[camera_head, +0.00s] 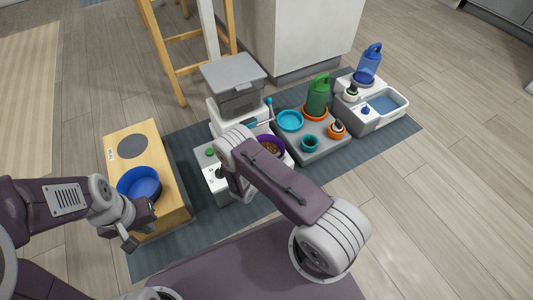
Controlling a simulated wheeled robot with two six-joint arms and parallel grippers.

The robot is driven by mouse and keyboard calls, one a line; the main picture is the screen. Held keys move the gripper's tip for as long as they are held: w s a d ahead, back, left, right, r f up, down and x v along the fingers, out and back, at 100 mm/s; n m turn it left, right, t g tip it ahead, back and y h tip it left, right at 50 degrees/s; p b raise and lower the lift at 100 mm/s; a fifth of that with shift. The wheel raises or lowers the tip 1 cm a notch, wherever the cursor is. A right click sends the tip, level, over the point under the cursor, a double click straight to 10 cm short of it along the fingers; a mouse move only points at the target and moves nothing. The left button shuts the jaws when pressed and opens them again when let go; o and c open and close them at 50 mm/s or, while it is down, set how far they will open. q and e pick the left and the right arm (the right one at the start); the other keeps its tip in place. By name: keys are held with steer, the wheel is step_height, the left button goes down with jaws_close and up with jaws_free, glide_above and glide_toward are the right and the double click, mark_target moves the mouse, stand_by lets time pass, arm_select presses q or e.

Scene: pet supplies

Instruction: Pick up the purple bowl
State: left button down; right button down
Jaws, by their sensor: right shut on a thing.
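The purple bowl (274,144) holds brown food and sits at the front of the grey and white feeder, partly hidden behind my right forearm. My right gripper (222,183) is mostly covered by its own wrist and forearm, at the feeder's front near the bowl. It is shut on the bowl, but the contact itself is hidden. My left gripper (141,226) is open and empty, with its fingers apart, at the near side of the blue bowl on the wooden stand.
A blue bowl (140,181) sits on the wooden stand (175,200). The feeder (233,71) has a lidded grey hopper. To the right are a green bottle (318,95), a teal bowl (290,121) and a blue-bottle water dispenser (367,66). Wooden stool legs (166,60) stand behind.

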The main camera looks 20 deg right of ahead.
step_height(320, 180, up, 4)
steer(key=p, duration=0.4)
steer(key=shift+r, duration=0.2)
steer(key=s+d+r+p, duration=0.5)
steer(key=s+p, duration=0.3)
steer(key=s, duration=0.2)
steer(key=shift+s+d+r+p, duration=0.15)
steer(key=shift+d+r+p, duration=0.2)
steer(key=shift+r, duration=0.4)
